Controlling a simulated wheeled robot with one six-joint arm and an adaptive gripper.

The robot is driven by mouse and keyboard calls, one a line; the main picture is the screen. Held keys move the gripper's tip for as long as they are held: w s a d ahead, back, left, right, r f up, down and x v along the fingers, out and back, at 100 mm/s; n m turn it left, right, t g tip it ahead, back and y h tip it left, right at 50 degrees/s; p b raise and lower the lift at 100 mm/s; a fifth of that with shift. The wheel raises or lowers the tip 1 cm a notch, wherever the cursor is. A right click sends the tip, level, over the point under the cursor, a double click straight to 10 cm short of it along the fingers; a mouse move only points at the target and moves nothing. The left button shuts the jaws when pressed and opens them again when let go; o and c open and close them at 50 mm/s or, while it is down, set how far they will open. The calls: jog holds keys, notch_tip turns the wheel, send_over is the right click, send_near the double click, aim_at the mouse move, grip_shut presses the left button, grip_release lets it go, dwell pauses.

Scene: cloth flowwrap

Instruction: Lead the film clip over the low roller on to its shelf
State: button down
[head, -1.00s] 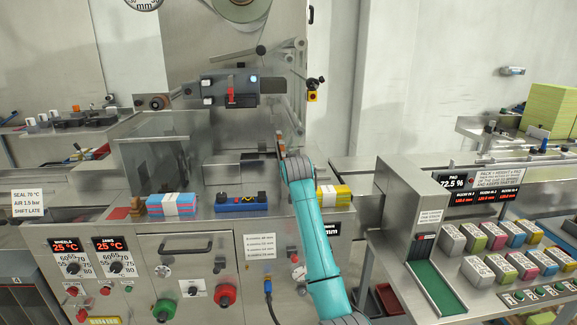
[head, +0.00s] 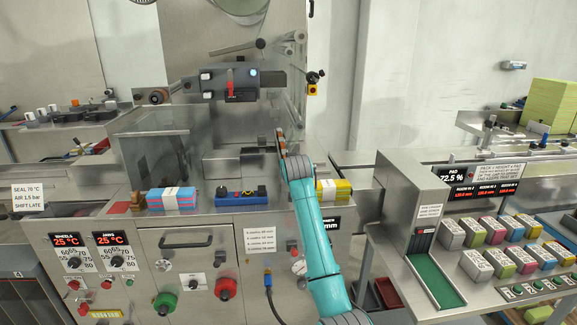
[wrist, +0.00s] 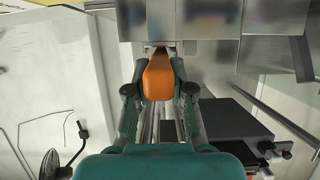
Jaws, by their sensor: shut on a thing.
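The film clip is an orange block (wrist: 158,78) in the wrist view. My gripper (wrist: 158,88) is shut on it, with one dark finger on each side. In the head view my gripper (head: 280,142) is in front of the wrapping machine's steel back plate, and my arm hides most of the clip. Rollers (head: 290,37) stick out near the top right of the plate. Thin bright rods run below the clip in the wrist view. I cannot tell which one is the low roller. I cannot make out the shelf, or any film at the clip.
A grey control box with a red lever (head: 231,85) is left of my gripper. A clear guard (head: 150,155) stands further left. Paper packs (head: 171,200) and a blue button box (head: 241,195) lie on the front ledge. A yellow-and-black switch (head: 313,86) is at the right.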

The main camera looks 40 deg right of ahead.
jog(key=shift+f, duration=0.45)
jog(key=c, duration=0.9)
grip_release()
jog(key=shift+c, duration=0.2)
jog(key=shift+a, duration=0.1)
